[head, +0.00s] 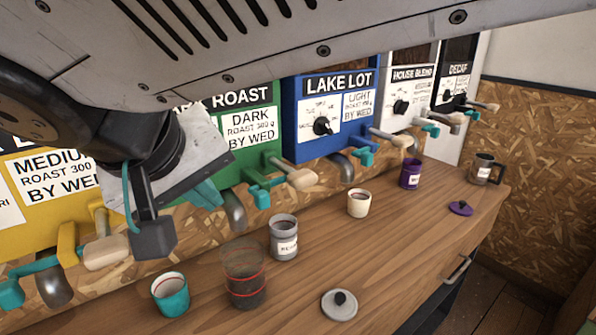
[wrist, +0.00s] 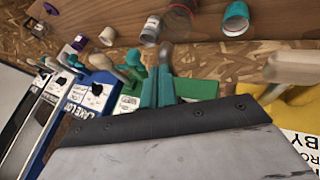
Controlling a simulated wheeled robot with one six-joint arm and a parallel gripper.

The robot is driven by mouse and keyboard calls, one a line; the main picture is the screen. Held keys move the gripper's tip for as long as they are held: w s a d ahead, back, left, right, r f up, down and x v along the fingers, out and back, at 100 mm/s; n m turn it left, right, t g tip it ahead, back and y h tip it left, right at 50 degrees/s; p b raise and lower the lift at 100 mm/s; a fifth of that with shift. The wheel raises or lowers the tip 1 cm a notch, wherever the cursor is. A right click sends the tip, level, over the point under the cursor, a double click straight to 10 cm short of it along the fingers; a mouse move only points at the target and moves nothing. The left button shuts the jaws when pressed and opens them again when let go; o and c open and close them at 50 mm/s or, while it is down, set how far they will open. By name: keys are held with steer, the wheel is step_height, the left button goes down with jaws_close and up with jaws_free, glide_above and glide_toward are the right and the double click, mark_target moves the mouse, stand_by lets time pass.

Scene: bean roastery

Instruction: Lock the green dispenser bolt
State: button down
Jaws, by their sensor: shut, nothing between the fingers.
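The green dispenser (head: 238,128) hangs on the wall, lettered DARK ROAST. Below it are a green bracket, a lever with a pale wooden handle (head: 300,178) and a teal bolt (head: 261,194). My gripper (head: 208,197) shows teal fingers just left of this bolt, apart from it in the head view. The fingers are shut and empty. In the wrist view my gripper (wrist: 162,72) is in front of the green dispenser (wrist: 199,89). The exact gap to the bolt cannot be told, and my arm hides part of the dispenser.
The wooden counter (head: 390,250) holds a teal cup (head: 170,296), a glass (head: 244,270), a grey canister (head: 284,240), a cream cup (head: 359,205), a purple cup (head: 411,175) and a loose lid (head: 340,304). The yellow (head: 35,225) and blue (head: 300,135) dispensers flank the green one, with protruding levers.

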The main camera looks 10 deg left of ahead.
steer(key=v, duration=0.5)
steer(key=shift+s+r, duration=0.2)
steer(key=shift+a, duration=0.1)
